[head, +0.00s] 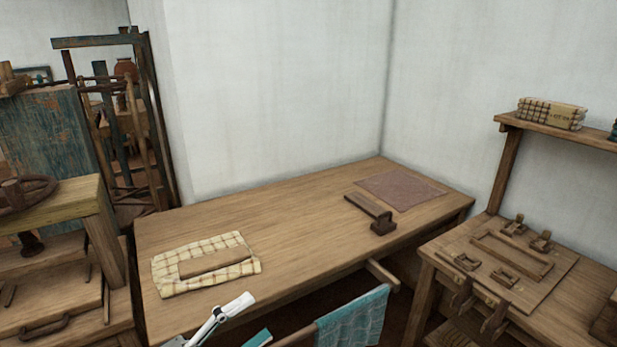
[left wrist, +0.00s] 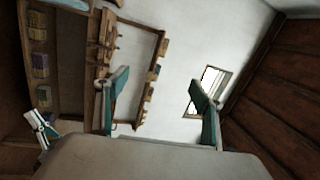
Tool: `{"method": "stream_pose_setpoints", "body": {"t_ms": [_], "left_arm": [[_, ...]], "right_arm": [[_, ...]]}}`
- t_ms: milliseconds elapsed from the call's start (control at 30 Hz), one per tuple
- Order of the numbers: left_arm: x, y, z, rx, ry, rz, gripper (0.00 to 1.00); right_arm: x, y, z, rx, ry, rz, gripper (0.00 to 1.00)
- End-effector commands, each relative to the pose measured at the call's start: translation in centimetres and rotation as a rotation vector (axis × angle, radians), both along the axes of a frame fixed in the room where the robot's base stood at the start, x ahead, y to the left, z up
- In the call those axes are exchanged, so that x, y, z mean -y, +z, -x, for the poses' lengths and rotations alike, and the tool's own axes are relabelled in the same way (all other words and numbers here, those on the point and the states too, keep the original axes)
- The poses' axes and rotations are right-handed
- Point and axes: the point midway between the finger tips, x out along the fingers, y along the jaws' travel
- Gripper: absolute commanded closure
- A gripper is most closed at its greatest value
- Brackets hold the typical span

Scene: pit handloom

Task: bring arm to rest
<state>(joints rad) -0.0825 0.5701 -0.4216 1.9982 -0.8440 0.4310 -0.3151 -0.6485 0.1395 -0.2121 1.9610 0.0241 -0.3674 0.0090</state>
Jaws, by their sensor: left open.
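My left gripper (head: 246,321) is at the bottom edge of the head view, by the front edge of the wooden table (head: 290,222). Only its white finger parts and a bit of teal pad show there. In the left wrist view its two teal-padded fingers (left wrist: 161,100) stand wide apart with nothing between them. The gripper is open and empty.
On the table are a checked cloth (head: 240,246) with a brown piece on it, an iron-like tool (head: 382,223) and a reddish mat (head: 400,189). A teal cloth (head: 352,318) hangs on a rail in front. A workbench (head: 571,297) is right, a loom frame (head: 150,110) left.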

Motion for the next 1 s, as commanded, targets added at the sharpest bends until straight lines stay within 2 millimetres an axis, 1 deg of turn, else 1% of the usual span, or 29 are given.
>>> {"method": "stream_pose_setpoints", "body": {"t_ms": [33,67,100,167,200,267,300,367,400,500,600,700,1000], "left_arm": [[-1.1,-2.3,-0.4,-0.142,0.093,0.106,0.32],[-1.9,-3.7,-0.5,-0.227,0.148,0.166,0.32],[-3.1,-5.9,-0.6,-0.340,0.222,0.242,0.32],[-4.9,-9.7,-0.1,-0.512,0.332,0.348,0.32],[-5.8,-12.2,0.6,-0.616,0.396,0.410,0.32],[-7.0,-15.9,2.0,-0.762,0.486,0.490,0.32],[-7.7,-18.2,3.2,-0.852,0.540,0.536,0.32],[-8.4,-21.3,5.2,-0.974,0.611,0.598,0.32],[-8.8,-23.1,6.6,-1.046,0.654,0.632,0.32],[-9.2,-26.6,9.7,-1.190,0.736,0.700,0.32],[-9.4,-28.8,11.9,-1.281,0.788,0.741,0.32],[-9.4,-29.7,13.0,-1.327,0.812,0.762,0.32],[-9.4,-29.9,13.2,-1.336,0.817,0.764,0.32]], "right_arm": [[0.0,-0.1,0.1,-0.001,0.000,0.000,1.00],[0.0,-0.1,0.1,-0.002,0.001,0.000,1.00],[0.0,-0.1,0.1,-0.002,0.001,0.000,1.00],[0.0,-0.1,0.1,-0.003,0.000,0.000,1.00],[0.0,-0.1,0.1,-0.003,0.000,0.000,1.00],[0.0,-0.1,0.1,-0.003,0.000,0.000,1.00],[0.0,-0.1,0.1,-0.003,0.000,0.000,1.00],[0.0,-0.1,0.1,-0.003,0.000,0.000,1.00],[0.0,-0.1,0.1,-0.003,0.000,0.000,1.00],[0.0,-0.1,0.1,-0.002,0.001,0.000,1.00],[0.0,-0.1,0.1,-0.002,0.001,0.000,1.00],[0.0,0.0,0.1,-0.001,0.001,0.000,1.00],[0.0,0.1,0.0,0.002,0.000,-0.001,1.00]]}}
